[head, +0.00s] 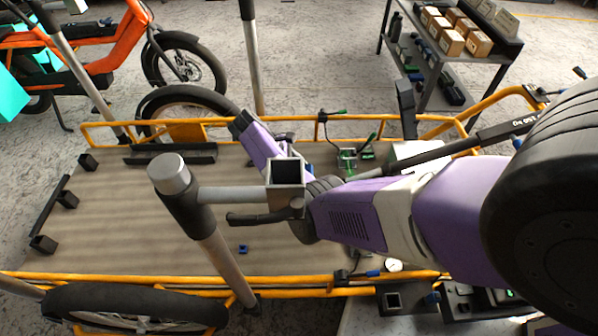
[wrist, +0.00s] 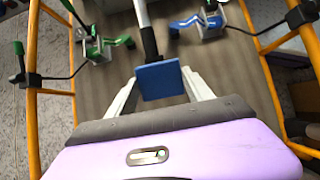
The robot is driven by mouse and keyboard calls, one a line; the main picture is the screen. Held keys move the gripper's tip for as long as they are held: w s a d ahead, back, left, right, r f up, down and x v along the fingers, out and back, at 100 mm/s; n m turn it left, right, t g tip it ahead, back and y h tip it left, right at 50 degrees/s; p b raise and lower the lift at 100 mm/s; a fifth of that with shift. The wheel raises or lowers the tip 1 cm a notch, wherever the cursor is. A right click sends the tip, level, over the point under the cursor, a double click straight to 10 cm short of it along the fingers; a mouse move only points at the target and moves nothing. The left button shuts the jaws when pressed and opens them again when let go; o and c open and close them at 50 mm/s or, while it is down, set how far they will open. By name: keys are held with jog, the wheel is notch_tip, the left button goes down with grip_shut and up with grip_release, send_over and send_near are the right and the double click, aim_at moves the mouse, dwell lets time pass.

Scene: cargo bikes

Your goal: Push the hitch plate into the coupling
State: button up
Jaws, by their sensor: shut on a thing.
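In the wrist view a square blue plate (wrist: 160,81), which I take for the hitch plate, sits between the two pale fingers of my gripper (wrist: 160,78). The fingers are shut on it. A black and white bar (wrist: 146,28) shows just beyond the plate; whether they touch is unclear. An open square grey socket (head: 286,173) on the side arm of a grey post stands in front of my arm there. I cannot tell whether it is the coupling.
The cargo bed (head: 130,215) lies between orange rails (head: 150,279). A green clamp (wrist: 93,44) and a blue clamp (wrist: 208,22) stand ahead on either side. Upright posts (head: 206,240) rise around the bed. A cart with boxes (head: 455,42) stands behind; the left bed is mostly clear.

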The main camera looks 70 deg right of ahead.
jog(key=shift+w+b+x, duration=0.2)
jog(key=shift+b+x, duration=1)
jog(key=shift+x, duration=0.55)
jog(key=shift+a+f, duration=0.1)
jog(key=shift+p, duration=0.65)
jog(key=shift+w+b+x, duration=0.25)
jog(key=shift+b+x, duration=0.8)
jog(key=shift+x, duration=1.5)
jog(key=shift+a+f, duration=0.1)
jog(key=shift+f, duration=0.05)
jog(key=o, duration=1.6)
jog(key=shift+o, duration=0.2)
jog(key=shift+p+v, duration=1.25)
jog(key=shift+v, duration=2.65)
